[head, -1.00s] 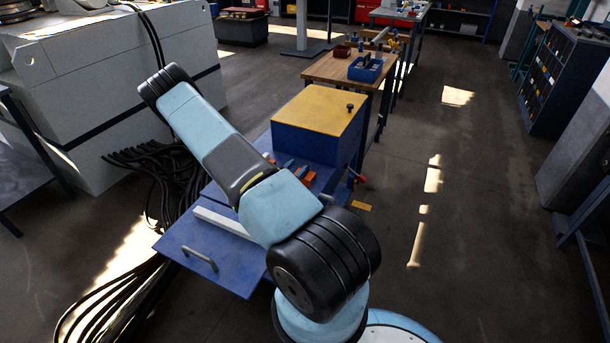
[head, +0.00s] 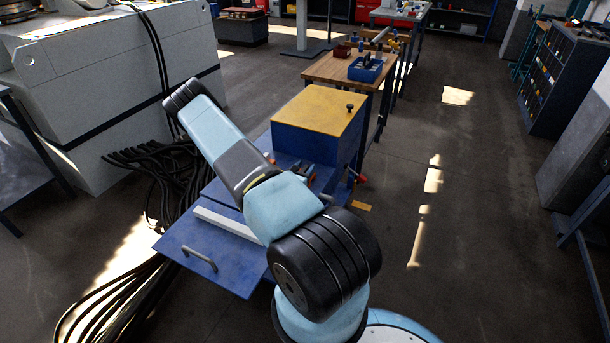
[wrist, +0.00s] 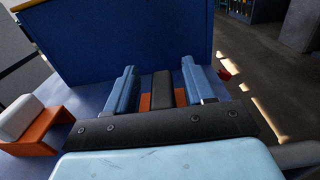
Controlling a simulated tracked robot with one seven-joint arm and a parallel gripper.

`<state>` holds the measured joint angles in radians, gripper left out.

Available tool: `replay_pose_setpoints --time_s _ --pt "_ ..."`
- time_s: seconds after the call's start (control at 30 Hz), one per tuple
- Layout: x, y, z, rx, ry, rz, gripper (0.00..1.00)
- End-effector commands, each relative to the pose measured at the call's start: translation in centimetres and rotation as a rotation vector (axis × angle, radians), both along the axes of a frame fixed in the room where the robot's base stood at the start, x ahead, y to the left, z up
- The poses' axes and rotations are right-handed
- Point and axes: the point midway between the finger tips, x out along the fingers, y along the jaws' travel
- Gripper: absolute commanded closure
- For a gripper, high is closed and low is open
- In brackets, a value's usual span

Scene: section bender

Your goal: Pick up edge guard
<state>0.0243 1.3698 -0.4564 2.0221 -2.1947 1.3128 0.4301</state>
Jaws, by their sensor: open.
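In the wrist view my gripper (wrist: 159,74) is open, with its two blue fingers apart over the blue work surface. Between them is a dark grey block (wrist: 162,90) with orange showing on both sides of it. It may be the edge guard, but I cannot tell for certain. The fingers stand either side of it, and contact cannot be made out. Left of my gripper an orange bracket (wrist: 42,132) carries a rounded white piece (wrist: 20,116). In the head view my arm hides most of this spot.
A blue box with a yellow top (head: 318,112) stands just beyond my gripper; its blue wall (wrist: 130,40) fills the upper wrist view. A white bar (head: 227,222) lies on the blue surface (head: 190,243). Black cables (head: 105,290) lie at left. The floor at right is open.

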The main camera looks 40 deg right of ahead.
Motion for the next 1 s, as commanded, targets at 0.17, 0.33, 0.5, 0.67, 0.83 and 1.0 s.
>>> replay_pose_setpoints --time_s 0.17,0.33,0.5,0.67,0.83,1.0 --pt "0.4 -1.04 0.03 0.0 0.0 0.0 0.47" --pt "0.4 -1.01 0.03 0.0 0.0 0.0 0.49" --pt "0.39 -1.01 0.03 0.0 0.0 0.0 0.65" --pt "0.39 -1.01 0.02 0.0 0.0 -0.001 0.8" --pt "0.38 -1.01 0.02 0.0 0.0 -0.001 0.97" --pt "0.37 -1.03 0.03 0.0 0.0 -0.001 1.0"
